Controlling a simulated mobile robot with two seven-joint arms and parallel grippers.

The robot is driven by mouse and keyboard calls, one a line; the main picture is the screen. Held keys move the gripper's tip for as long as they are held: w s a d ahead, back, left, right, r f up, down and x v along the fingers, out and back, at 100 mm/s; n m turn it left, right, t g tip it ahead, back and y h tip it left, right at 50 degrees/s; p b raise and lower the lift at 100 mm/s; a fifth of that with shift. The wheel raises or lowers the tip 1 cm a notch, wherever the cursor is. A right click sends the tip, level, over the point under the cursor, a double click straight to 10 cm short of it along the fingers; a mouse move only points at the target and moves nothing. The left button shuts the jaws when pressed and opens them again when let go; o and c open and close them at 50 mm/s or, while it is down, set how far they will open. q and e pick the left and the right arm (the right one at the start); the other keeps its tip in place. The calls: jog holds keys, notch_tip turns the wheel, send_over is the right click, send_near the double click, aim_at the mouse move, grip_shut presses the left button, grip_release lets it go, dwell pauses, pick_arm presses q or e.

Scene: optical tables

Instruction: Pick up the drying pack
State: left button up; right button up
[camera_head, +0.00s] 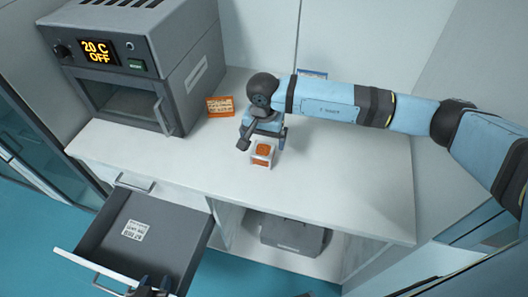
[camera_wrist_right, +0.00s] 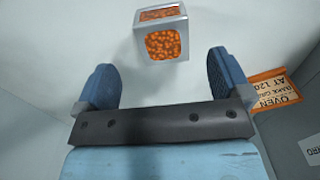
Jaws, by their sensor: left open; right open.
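The drying pack, a small clear-edged box of orange beads (camera_head: 262,152), stands on the white counter. It also shows at the top of the right wrist view (camera_wrist_right: 162,36). My right gripper (camera_head: 263,139) is low over the counter just behind the pack, with its fingers open. In the right wrist view the open fingers (camera_wrist_right: 162,68) point toward the pack, which lies beyond the gap between them, ungripped. My left gripper (camera_head: 151,288) shows only partly at the bottom edge, by the open drawer, away from the pack.
A grey oven (camera_head: 150,65) reading "20 C OFF" stands at the back left of the counter (camera_head: 340,195). An orange sign (camera_head: 220,106) stands beside it. An open grey drawer (camera_head: 150,235) holds a white label. A grey container (camera_head: 295,234) sits on the shelf below.

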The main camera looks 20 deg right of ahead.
aim_at(263, 149)
notch_tip(263, 149, down, 3)
jog(key=shift+f, duration=0.1)
jog(key=shift+w+d+f+p, duration=0.1)
jog(key=shift+f+p, duration=0.15)
jog(key=shift+f, duration=0.6)
jog(key=shift+w+a+f+p, duration=0.15)
jog(key=shift+f+p, duration=0.15)
jog(key=shift+f, duration=0.6)
jog(key=shift+w+d+f+p, duration=0.15)
jog(key=shift+f+p, duration=0.1)
jog(key=shift+f, duration=0.6)
jog(key=c, duration=1.2)
jog(key=shift+o, duration=0.2)
jog(key=shift+r, duration=0.1)
